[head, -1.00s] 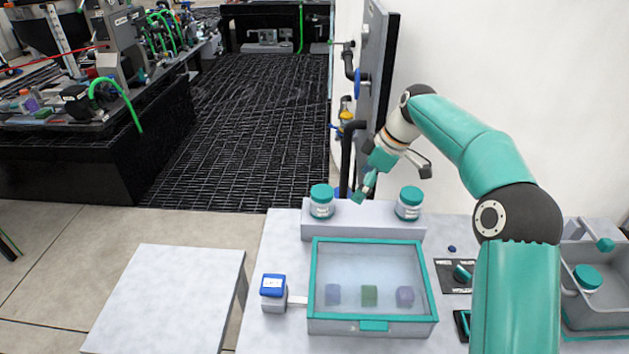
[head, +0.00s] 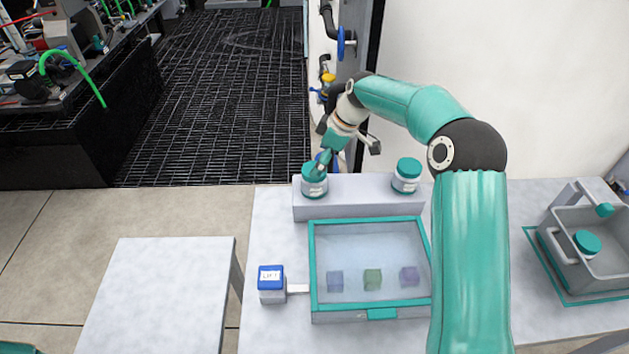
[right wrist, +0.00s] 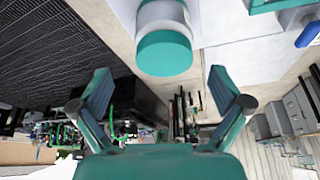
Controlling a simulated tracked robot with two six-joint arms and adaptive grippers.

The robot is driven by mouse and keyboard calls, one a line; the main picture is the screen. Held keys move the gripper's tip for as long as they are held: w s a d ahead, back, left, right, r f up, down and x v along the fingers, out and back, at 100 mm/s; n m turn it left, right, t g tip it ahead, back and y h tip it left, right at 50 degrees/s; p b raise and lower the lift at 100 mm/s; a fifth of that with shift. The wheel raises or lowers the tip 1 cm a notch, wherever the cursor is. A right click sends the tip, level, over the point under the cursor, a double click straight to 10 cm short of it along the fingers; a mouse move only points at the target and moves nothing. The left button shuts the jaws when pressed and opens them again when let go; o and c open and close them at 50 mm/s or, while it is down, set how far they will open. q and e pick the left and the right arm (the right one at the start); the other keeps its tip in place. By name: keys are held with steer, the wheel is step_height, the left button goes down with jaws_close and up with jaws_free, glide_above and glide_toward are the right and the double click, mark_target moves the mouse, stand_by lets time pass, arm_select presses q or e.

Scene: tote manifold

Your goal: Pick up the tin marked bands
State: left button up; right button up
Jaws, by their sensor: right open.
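Two white tins with teal lids stand upright on the grey ledge behind the clear-topped box: a left tin (head: 314,190) and a right tin (head: 406,184). Their labels are too small to read, so I cannot tell which is marked bands. My right gripper (head: 319,168) is at the lid of the left tin, tilted down toward it. In the right wrist view the gripper (right wrist: 160,82) is open, and a teal-lidded tin (right wrist: 164,50) shows just beyond and between the fingertips. I cannot tell whether they touch it. My left gripper is out of view.
The teal-rimmed box (head: 370,316) holds three coloured blocks. A blue-topped block (head: 271,283) stands left of it. A grey bin (head: 611,262) at the right holds another teal-lidded tin (head: 587,244). A bare white table (head: 160,290) stands left. Pipes and valves line the wall behind.

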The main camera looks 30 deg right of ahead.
steer(key=shift+w+a+f, duration=0.15)
steer(key=shift+a+f, duration=0.05)
steer(key=shift+f, duration=0.5)
steer(key=p+x, duration=0.1)
steer(key=x, duration=0.3)
steer(key=shift+a+f+p, duration=0.2)
steer(key=shift+a+p, duration=0.05)
steer(key=shift+p, duration=0.05)
steer(key=shift+a+f, duration=0.1)
steer(key=shift+f, duration=0.35)
steer(key=shift+r, duration=0.1)
steer(key=c, duration=1.3)
steer(key=shift+o, duration=0.2)
steer(key=shift+r, duration=0.15)
